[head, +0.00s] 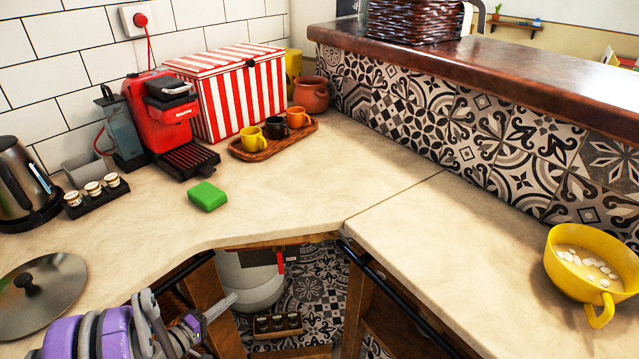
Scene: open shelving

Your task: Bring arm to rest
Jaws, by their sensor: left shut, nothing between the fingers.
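My left arm comes in at the bottom left, with purple and grey links. My left gripper (218,308) is low in the picture, in front of the counter's front edge near the inner corner. Its grey fingers point to the right and look shut, with nothing held. It is apart from the objects on the counter. My right arm and gripper are not in view.
The counter (290,185) is clear around a green block (207,196). A metal lid (40,295) lies near my left arm. A red coffee machine (165,120), cup tray (272,145) and striped box (235,90) stand behind. A yellow bowl (560,290) stands right.

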